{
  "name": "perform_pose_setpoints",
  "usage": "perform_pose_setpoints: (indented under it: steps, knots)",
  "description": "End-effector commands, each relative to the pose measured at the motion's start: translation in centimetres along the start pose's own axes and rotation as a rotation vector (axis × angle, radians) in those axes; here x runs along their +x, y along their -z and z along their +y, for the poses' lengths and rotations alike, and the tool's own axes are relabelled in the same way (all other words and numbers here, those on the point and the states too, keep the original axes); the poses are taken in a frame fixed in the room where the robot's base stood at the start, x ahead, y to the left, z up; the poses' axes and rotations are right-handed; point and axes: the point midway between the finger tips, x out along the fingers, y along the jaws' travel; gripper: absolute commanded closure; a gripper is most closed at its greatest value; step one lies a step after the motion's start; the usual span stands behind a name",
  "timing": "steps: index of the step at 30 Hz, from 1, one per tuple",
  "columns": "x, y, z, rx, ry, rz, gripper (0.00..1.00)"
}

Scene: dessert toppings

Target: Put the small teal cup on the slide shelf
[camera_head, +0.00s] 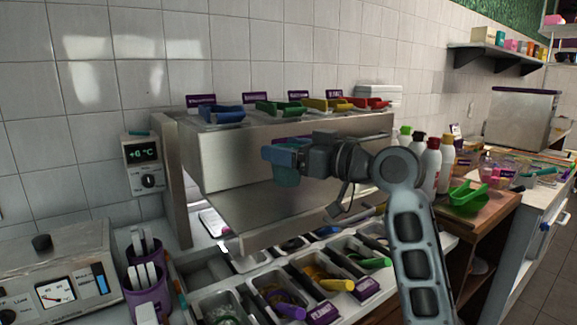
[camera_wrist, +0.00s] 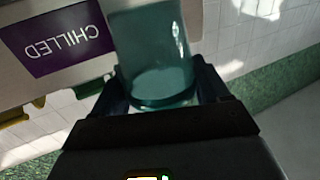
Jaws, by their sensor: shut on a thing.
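The small teal cup (camera_head: 286,176) is in front of the metal stand in the head view. In the wrist view the translucent teal cup (camera_wrist: 155,50) sits between my two dark fingers. My gripper (camera_head: 279,156) is shut on the cup and holds it in the air, clear of the counter. I cannot tell for certain which surface is the slide shelf.
Blue (camera_head: 222,114), green (camera_head: 278,108), yellow (camera_head: 328,104) and red (camera_head: 368,102) scoops with purple labels line the stand's top. Topping bins (camera_head: 220,303) fill the counter below. Bottles (camera_head: 431,165) stand right of my arm. A purple "CHILLED" sign (camera_wrist: 62,42) is close left of the cup.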

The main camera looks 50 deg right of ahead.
Motion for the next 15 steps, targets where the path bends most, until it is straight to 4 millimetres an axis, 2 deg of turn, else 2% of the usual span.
perform_pose_setpoints:
  steps: [3, 7, 15]
  knots:
    - [-0.1, -1.8, 0.0, 0.006, -0.001, -0.003, 0.53]
    - [-0.1, -3.3, 0.1, 0.004, -0.001, -0.003, 0.53]
    - [0.0, -3.6, 0.0, 0.001, 0.0, 0.0, 0.53]
